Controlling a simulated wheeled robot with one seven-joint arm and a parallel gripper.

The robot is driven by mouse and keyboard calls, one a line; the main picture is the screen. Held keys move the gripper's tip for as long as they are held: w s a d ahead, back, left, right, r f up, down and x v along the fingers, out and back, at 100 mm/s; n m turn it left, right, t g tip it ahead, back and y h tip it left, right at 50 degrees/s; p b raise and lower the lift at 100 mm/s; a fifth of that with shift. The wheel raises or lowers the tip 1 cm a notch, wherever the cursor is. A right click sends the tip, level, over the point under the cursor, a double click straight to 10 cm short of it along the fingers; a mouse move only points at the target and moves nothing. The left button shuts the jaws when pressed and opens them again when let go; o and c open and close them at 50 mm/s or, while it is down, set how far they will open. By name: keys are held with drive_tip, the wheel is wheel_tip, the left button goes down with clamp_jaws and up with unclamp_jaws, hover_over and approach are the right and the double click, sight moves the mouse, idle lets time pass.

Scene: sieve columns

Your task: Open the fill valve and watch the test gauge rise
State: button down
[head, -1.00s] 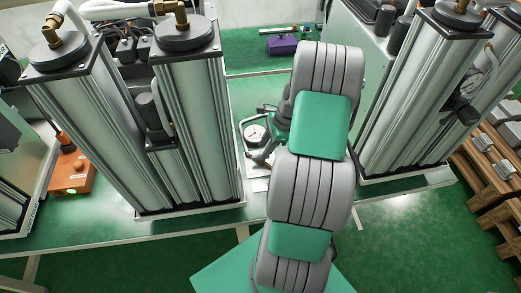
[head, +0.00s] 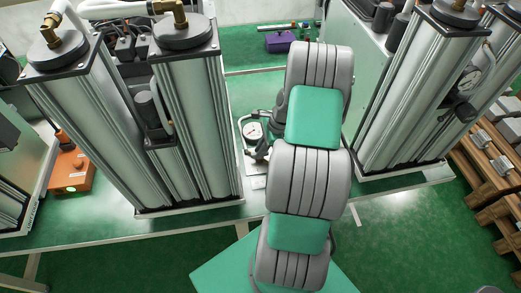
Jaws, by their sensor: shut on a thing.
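The test gauge (head: 253,131) is a round white dial in a metal frame on the green bench, just left of my arm in the head view. Its needle is too small to read. My gripper (head: 263,151) shows only in part, as dark grey pieces at the left edge of my arm, close beside the gauge. It is shut on a part of the test rig, which I take to be the fill valve. The valve itself and the fingertips are mostly hidden behind my arm.
Tall silver twin columns (head: 190,120) stand left of the gauge, and another pair (head: 410,110) stands at right. An orange box (head: 72,172) is at far left. A purple block (head: 280,43) lies at the back. Wooden pallets (head: 490,180) are at far right.

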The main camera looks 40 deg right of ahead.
drive_tip(key=shift+n, duration=0.5)
drive_tip(key=n+g+b, duration=0.1)
drive_tip(key=n, duration=0.2)
drive_tip(key=shift+w+n+g, duration=0.1)
drive_tip(key=shift+n+g, duration=0.3)
drive_tip(key=n+g+b, duration=0.1)
drive_tip(key=n, duration=0.3)
drive_tip(key=shift+w+f+g+b, duration=0.1)
drive_tip(key=shift+g+b, duration=0.3)
drive_tip(key=n+b, duration=0.2)
drive_tip(key=n, duration=0.1)
drive_tip(key=n+g+h+b, duration=0.1)
drive_tip(key=n+b, duration=0.1)
drive_tip(key=shift+f+n+g, duration=0.1)
drive_tip(key=shift+n+g, duration=0.2)
drive_tip(key=shift+n, duration=0.1)
drive_tip(key=shift+a+r+n+g+h+b, duration=0.15)
drive_tip(key=shift+n+g+h+b, duration=0.3)
drive_tip(key=shift+n+b, duration=0.85)
drive_tip(key=shift+r+n, duration=0.1)
drive_tip(key=shift+n, duration=0.4)
drive_tip(key=c, duration=1.4)
unclamp_jaws()
